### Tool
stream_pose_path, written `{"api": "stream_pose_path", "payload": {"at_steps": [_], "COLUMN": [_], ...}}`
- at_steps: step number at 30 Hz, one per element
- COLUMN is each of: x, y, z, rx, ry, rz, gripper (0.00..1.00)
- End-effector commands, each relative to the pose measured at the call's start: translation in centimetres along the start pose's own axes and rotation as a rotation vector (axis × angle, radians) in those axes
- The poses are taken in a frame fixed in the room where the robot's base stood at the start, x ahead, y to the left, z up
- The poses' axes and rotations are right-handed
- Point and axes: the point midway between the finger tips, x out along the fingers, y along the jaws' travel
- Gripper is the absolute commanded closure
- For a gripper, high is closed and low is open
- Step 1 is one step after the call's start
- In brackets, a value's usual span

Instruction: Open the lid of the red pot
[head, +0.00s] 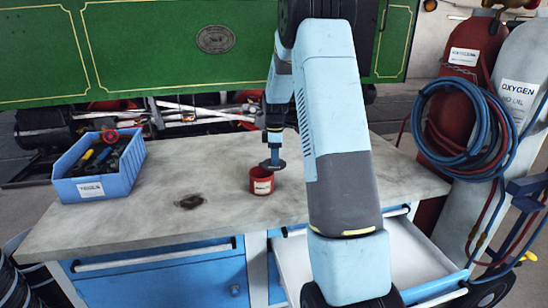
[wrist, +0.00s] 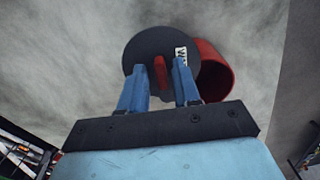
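The red pot (head: 262,185) stands upright on the workbench with a white label on its front. Its open mouth shows in the wrist view (wrist: 217,76), partly hidden by the lid. The dark round lid (head: 279,164) is off to one side and above the pot's rim in the head view. In the wrist view the lid (wrist: 140,48) lies to the left of the mouth, with a red knob (wrist: 160,72) on it. My gripper (wrist: 160,78) has its blue fingers on either side of this knob and holds the lid in the air.
A blue tool crate (head: 105,182) stands at the bench's left end. A small dark item (head: 190,202) lies flat left of the pot. The grey bench top (head: 150,225) is otherwise clear. An open drawer (head: 415,260) juts out below, and gas cylinders (head: 515,85) stand at right.

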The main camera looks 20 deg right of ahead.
Motion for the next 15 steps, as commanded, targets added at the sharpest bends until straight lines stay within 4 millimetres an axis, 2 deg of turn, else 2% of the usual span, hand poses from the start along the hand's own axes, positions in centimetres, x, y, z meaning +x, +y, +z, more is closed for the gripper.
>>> {"api": "stream_pose_path", "payload": {"at_steps": [2,9,15], "x": [-0.01,-0.02,-0.03], "y": [0.00,-0.01,0.00], "z": [-0.02,-0.04,-0.06], "rx": [0.000,-0.001,-0.001], "ry": [0.000,0.000,0.000], "rz": [0.000,0.000,0.001], "gripper": [0.76,0.99,1.00]}}
